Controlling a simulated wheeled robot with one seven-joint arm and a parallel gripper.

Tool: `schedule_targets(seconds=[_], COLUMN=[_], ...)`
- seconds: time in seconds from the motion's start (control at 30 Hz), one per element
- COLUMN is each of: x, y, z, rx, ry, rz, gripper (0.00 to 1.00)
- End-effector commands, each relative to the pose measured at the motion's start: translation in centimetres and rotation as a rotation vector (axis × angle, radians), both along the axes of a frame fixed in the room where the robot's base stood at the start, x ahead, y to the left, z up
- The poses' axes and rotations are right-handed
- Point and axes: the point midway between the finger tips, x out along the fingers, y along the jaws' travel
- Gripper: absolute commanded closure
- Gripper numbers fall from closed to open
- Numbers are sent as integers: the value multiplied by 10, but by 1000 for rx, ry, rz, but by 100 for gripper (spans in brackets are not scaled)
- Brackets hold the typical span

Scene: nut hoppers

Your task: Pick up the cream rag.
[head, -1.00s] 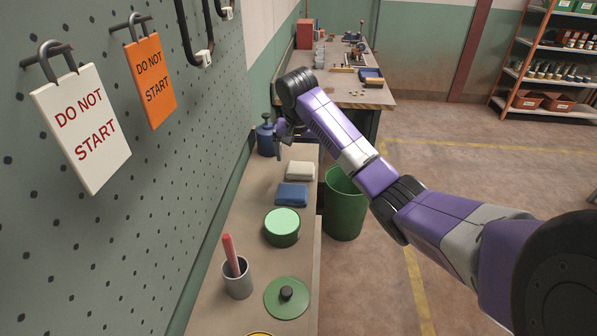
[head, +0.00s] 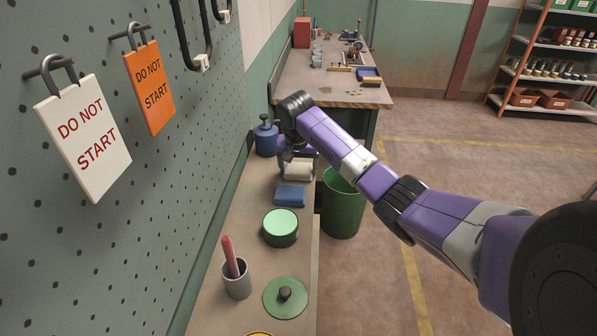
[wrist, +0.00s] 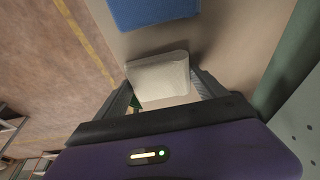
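The cream rag (head: 298,172) lies on the bench just behind the folded blue rag (head: 291,195). In the wrist view the cream rag (wrist: 158,76) sits between the fingertips of my gripper (wrist: 161,84), one finger on each side. The fingers are spread about as wide as the rag; whether they touch its sides I cannot tell. In the head view my gripper (head: 298,158) is down at the rag and partly hides its far side. The blue rag also shows at the top of the wrist view (wrist: 152,10).
A blue pump can (head: 266,138) stands by the wall behind the rags. A green tin (head: 280,228), a grey cup with a red stick (head: 237,280) and a green lid (head: 286,298) are nearer. A green bin (head: 342,205) stands right of the bench.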

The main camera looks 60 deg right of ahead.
Motion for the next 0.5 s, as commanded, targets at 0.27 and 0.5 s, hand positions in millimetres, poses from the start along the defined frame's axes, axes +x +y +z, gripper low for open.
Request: schedule_targets(seconds=[0.27,0.5], x=[0,1], y=[0,0], z=[1,13], rx=[-1,-2], ry=[0,-2], rz=[0,3], gripper=[59,59])
